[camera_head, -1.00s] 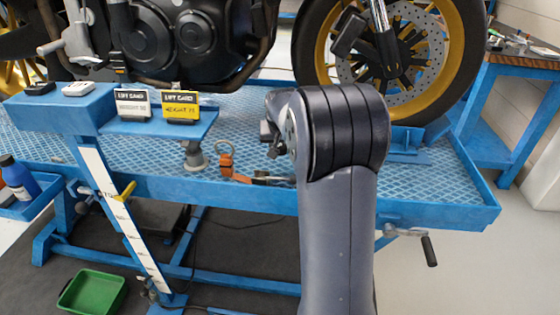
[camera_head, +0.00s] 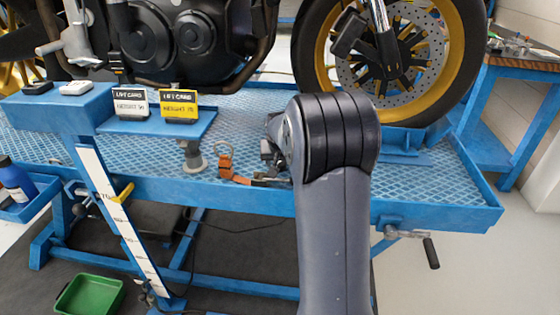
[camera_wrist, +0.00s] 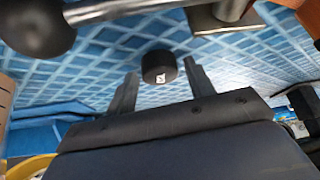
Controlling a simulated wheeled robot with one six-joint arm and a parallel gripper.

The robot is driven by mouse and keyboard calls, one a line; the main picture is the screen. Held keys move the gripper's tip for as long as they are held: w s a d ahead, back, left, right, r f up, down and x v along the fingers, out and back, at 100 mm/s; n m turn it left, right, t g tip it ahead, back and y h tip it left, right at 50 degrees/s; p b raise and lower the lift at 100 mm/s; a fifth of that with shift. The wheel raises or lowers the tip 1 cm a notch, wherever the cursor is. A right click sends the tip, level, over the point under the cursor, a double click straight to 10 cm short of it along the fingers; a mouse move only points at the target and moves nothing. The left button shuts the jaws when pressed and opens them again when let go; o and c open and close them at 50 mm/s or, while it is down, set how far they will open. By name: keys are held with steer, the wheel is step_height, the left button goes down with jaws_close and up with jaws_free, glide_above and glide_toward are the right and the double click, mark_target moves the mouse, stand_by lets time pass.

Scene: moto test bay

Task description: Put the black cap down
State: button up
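The black cap (camera_wrist: 160,67) is a short dark cylinder with a small white mark in the wrist view. It appears against the blue diamond-pattern plate (camera_wrist: 100,62), between and just beyond the fingertips of my gripper (camera_wrist: 161,70). The two fingers stand apart, with a narrow gap visible on each side of the cap. I cannot tell whether the cap rests fully on the plate. In the head view my arm hides the cap and the gripper's fingers.
A black ball on a metal rod (camera_wrist: 38,28) and a metal foot (camera_wrist: 225,18) are close in the wrist view. An orange strap piece (camera_head: 225,160) lies left of my arm on the lift (camera_head: 120,162). Yellow (camera_head: 179,107) and white (camera_head: 131,104) cards stand on a side shelf. The motorcycle wheel (camera_head: 440,75) is behind.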

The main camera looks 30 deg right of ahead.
steer(key=shift+o, duration=0.6)
steer(key=shift+r, duration=0.1)
steer(key=shift+r, duration=0.3)
steer(key=p+v, duration=0.2)
steer(key=v, duration=0.9)
steer(key=shift+s+r, duration=0.2)
steer(key=shift+s, duration=0.05)
